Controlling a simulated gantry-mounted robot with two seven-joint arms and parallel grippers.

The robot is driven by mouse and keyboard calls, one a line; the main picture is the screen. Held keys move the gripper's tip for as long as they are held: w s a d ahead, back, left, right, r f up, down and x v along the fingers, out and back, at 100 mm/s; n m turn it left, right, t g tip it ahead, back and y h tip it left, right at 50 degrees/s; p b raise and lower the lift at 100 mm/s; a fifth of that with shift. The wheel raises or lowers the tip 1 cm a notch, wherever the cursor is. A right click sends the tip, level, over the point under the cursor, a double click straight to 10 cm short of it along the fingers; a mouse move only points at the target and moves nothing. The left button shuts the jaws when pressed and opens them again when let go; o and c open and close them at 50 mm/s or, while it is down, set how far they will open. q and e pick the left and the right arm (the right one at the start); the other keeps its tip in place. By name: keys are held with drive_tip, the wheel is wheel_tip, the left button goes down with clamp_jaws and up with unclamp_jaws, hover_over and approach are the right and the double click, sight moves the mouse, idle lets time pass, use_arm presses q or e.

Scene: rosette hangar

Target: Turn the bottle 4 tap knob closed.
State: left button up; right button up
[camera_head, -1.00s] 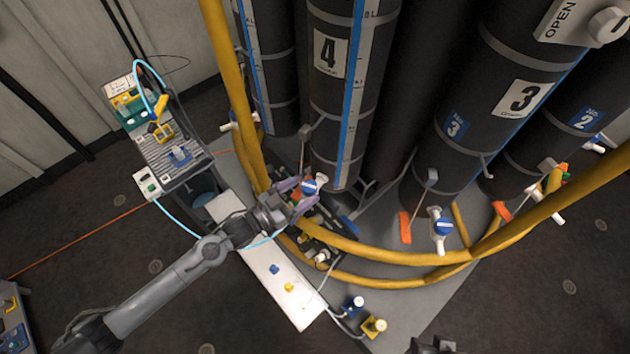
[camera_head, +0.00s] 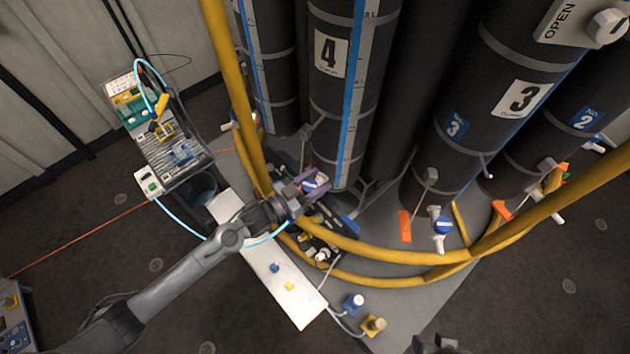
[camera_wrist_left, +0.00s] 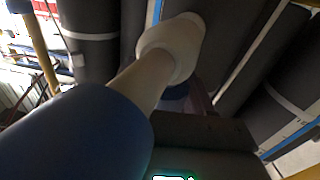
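Bottle 4 (camera_head: 325,100) is a tall dark cylinder with a white "4" label and a blue stripe. Its tap knob (camera_head: 318,182), blue and white, is low on the bottle and partly covered by my left gripper (camera_head: 308,186). The purplish fingers are around the knob; whether they press on it I cannot tell. In the left wrist view a large blue shape (camera_wrist_left: 75,135) and a pale rounded stem (camera_wrist_left: 165,60) fill much of the picture, very close to the camera. A dark part of my right arm shows at the bottom edge; its fingers are not clear.
Yellow curved rails (camera_head: 400,258) run in front of the bottles. Bottle 3 (camera_head: 480,110) stands to the right with its own blue tap knob (camera_head: 443,226). A white board (camera_head: 265,270) lies below my left arm. A cluttered cart (camera_head: 175,155) stands at left.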

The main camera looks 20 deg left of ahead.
use_arm(q)
drive_tip(key=shift+c, duration=1.1)
drive_tip(key=shift+d+f+m+g+h+b, duration=0.1)
drive_tip(key=shift+m+g+h+b, duration=0.8)
drive_tip(key=shift+h, duration=0.4)
drive_tip(key=shift+s+m+g+h, duration=0.1)
drive_tip(key=shift+m+g+h, duration=0.3)
drive_tip(key=shift+m+g, duration=0.15)
drive_tip(key=shift+d, duration=0.1)
drive_tip(key=o, duration=1)
drive_tip(key=shift+c, duration=0.2)
drive_tip(key=shift+s, duration=0.1)
